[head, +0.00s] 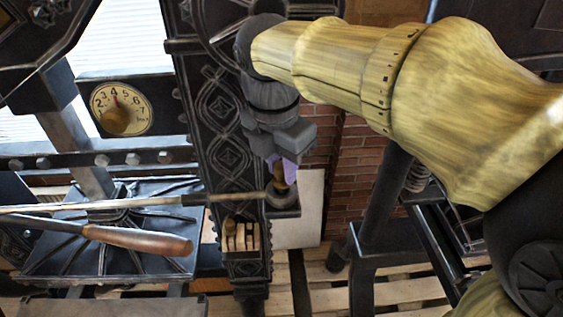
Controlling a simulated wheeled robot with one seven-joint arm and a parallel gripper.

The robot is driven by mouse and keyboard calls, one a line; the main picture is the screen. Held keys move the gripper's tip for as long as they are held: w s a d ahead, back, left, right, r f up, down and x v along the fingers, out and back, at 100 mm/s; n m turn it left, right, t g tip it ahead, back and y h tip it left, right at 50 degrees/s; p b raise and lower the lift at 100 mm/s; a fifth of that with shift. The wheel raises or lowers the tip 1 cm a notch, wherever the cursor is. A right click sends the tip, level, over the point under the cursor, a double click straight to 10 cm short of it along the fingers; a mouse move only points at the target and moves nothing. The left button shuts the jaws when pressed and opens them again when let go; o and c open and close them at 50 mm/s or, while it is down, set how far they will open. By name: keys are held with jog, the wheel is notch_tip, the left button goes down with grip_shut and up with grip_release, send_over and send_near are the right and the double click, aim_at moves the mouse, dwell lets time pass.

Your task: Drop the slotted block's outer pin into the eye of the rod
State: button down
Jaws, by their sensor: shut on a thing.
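My gripper (285,155) points down beside the dark ornate column, with lavender faces between its grey jaws. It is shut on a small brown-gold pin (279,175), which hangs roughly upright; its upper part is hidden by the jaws. The thin rod (235,196) runs in from the left, and its right end lies just under or behind the pin. The eye is too small and covered to make out, so I cannot tell whether the pin is in it.
A dark round ledge (284,202) lies below the pin, before a pale panel (305,210). A wooden-handled lever (135,240) and a numbered dial (120,108) are at left. The dark column (222,125) stands close to my gripper. Another press frame (375,220) stands at right.

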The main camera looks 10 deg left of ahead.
jog(key=shift+f, duration=0.25)
dwell(0.4)
jog(key=c, duration=0.5)
grip_release()
jog(key=shift+r, duration=0.15)
jog(key=shift+r+p, duration=2.4)
